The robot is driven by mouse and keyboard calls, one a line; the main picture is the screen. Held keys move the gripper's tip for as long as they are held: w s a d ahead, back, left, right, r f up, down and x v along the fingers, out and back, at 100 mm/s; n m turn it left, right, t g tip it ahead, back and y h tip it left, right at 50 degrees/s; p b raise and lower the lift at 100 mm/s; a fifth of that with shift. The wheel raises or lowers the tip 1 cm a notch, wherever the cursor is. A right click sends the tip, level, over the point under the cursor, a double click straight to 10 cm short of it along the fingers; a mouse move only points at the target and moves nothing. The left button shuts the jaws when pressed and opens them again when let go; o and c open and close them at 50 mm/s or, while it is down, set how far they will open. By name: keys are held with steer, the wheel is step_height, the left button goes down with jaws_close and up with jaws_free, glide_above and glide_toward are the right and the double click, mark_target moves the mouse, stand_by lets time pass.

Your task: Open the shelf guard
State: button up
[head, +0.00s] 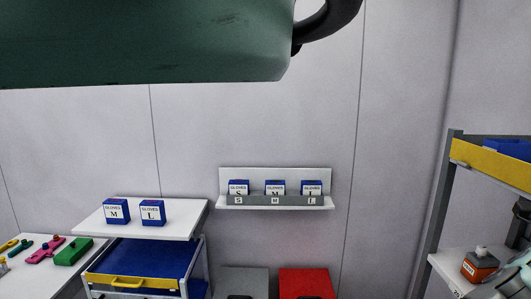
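A small white wall shelf (275,172) carries three blue glove boxes, marked S (238,186), M (275,186) and L (311,186). A grey guard strip (257,201) labelled S, M, L runs across their lower fronts and appears raised. At the right, a grey-framed rack (442,205) has a yellow front bar (485,163) on its upper level, with blue behind it. I cannot tell which of these is the shelf guard. My gripper cannot be made out; a grey and white jointed part at the lower right edge is cut off.
A large dark green body (150,45) with a black curved handle fills the upper left, close to the camera. A white-topped cart (175,228) bears two more glove boxes. An orange-labelled bottle (480,265) stands on the rack's lower level. Red (306,285) and grey bins sit below.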

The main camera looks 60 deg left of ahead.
jaws_close()
stand_by(0.3)
